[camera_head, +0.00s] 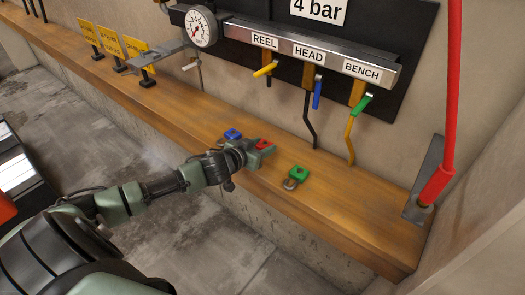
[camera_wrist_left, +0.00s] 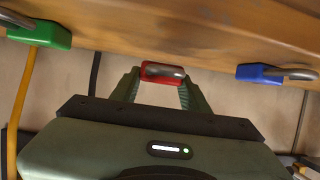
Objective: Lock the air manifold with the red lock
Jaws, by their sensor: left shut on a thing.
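The red lock (camera_head: 263,145) is a small padlock with a grey metal shackle. My left gripper (camera_head: 262,149) is shut on it at the wooden ledge. In the left wrist view the red lock (camera_wrist_left: 160,73) sits between the two fingertips (camera_wrist_left: 160,84). The air manifold (camera_head: 310,52) is a metal bar on a black wall panel above the ledge. It carries a yellow-handled valve (camera_head: 265,69) under REEL, a blue-handled valve (camera_head: 317,94) under HEAD and a green-handled valve (camera_head: 361,105) under BENCH. My right gripper is not in view.
A blue lock (camera_head: 232,133) and a green lock (camera_head: 298,174) lie on the ledge (camera_head: 340,205) either side of the red one. A gauge (camera_head: 199,27) and yellow signs (camera_head: 110,41) stand left. A red pipe (camera_head: 451,90) rises at the right.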

